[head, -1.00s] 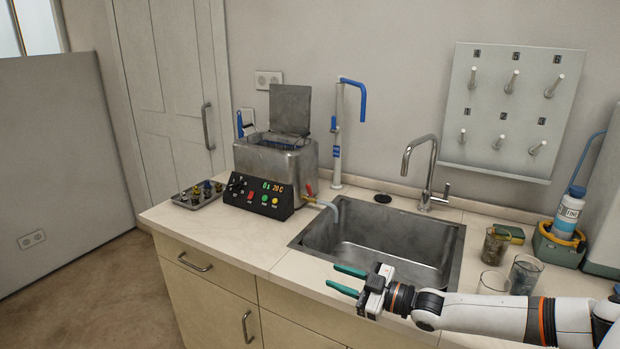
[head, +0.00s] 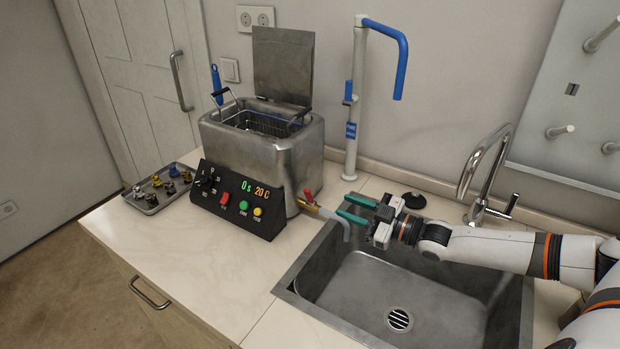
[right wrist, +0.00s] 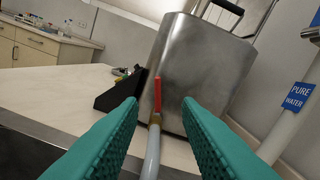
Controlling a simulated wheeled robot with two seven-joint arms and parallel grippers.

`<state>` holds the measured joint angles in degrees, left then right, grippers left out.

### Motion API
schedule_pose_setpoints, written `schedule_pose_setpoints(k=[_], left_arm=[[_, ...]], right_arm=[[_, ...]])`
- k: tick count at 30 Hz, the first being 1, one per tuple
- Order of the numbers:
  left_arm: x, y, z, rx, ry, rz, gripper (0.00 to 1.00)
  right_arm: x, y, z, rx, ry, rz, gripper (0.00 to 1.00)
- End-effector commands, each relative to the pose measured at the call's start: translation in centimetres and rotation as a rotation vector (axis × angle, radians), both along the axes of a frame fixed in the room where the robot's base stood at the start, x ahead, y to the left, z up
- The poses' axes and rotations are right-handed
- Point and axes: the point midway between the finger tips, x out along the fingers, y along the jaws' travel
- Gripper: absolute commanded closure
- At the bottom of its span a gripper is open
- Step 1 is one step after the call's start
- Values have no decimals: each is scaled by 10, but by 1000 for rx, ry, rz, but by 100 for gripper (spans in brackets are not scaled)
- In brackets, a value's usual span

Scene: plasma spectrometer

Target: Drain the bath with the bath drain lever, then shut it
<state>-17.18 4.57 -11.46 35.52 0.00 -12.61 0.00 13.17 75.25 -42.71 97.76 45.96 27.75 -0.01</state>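The steel bath (head: 262,148) stands on the counter with its lid raised and a wire basket inside. Its red drain lever (head: 308,196) sits on a brass valve at the lower right side, with a grey spout (head: 346,230) reaching over the sink. In the right wrist view the red lever (right wrist: 157,94) stands upright above the spout, between and beyond the fingers. My right gripper (head: 349,209) is open, its green fingers pointing at the valve from over the sink, apart from the lever. No water shows at the spout. My left gripper is out of view.
The sink (head: 360,292) lies below my right gripper. The faucet (head: 485,180) stands behind my right arm. A white post with a blue spout (head: 352,110) stands behind the valve. A tray of small parts (head: 158,190) lies left of the control panel (head: 236,203).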

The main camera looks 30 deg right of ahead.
Motion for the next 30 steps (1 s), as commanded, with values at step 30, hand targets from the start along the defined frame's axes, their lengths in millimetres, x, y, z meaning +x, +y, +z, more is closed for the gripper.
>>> schedule_pose_setpoints(k=[30], left_arm=[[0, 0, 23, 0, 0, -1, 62]], right_arm=[[103, 61, 0, -1, -1, 0, 69]])
